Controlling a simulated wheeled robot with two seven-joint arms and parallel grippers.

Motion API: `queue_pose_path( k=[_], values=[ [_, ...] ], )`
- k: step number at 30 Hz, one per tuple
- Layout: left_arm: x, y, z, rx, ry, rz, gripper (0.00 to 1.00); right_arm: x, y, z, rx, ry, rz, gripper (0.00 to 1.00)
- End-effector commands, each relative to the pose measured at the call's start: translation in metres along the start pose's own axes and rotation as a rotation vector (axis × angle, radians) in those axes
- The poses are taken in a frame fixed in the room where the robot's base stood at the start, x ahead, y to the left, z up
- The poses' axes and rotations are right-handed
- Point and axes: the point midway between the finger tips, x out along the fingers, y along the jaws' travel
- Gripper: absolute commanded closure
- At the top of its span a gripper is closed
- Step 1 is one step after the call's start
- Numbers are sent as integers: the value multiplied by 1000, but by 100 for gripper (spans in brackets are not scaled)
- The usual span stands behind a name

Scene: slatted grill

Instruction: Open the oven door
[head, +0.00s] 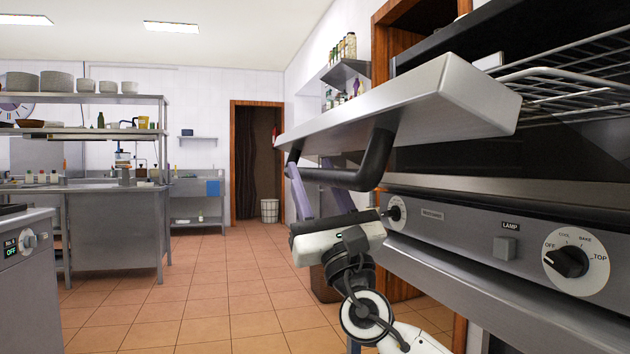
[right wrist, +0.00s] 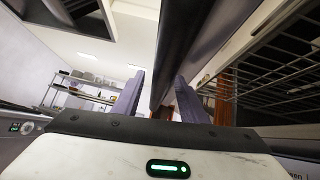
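The oven door (head: 420,105) is a grey metal panel that stands out from the oven front, tilted nearly flat, with the oven's inside showing above and behind it. Its black bar handle (head: 345,178) hangs on the underside. My right gripper (head: 312,180) is under the door at the handle, its two purple fingers apart. In the right wrist view the dark handle bar (right wrist: 180,50) runs between the fingers, with a gap visible on the left finger's side. Whether the bar touches a finger cannot be told. My left gripper is in neither view.
Wire racks (head: 570,80) show in the oven. Below the door is a control panel (head: 470,235) with knobs and a lamp button. A grey ledge (head: 500,300) runs beneath it. Steel counters (head: 115,230) stand at left. The tiled floor (head: 220,300) between is clear.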

Motion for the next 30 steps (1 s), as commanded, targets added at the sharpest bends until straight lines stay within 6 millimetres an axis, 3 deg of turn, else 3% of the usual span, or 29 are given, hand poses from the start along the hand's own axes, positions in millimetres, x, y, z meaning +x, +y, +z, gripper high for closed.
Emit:
queue_pose_path(
  k=[5, 18, 24, 30],
  values=[
    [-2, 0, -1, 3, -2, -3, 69, -12, -1, -1, 2, 1, -1, 61],
    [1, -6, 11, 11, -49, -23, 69, -90, -1, -1, 0, 3, 0, 61],
    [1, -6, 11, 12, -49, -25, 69, -103, 0, 0, 0, 1, 0, 61],
    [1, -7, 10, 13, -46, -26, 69, -103, 0, 0, 0, 1, -1, 61]
  ],
)
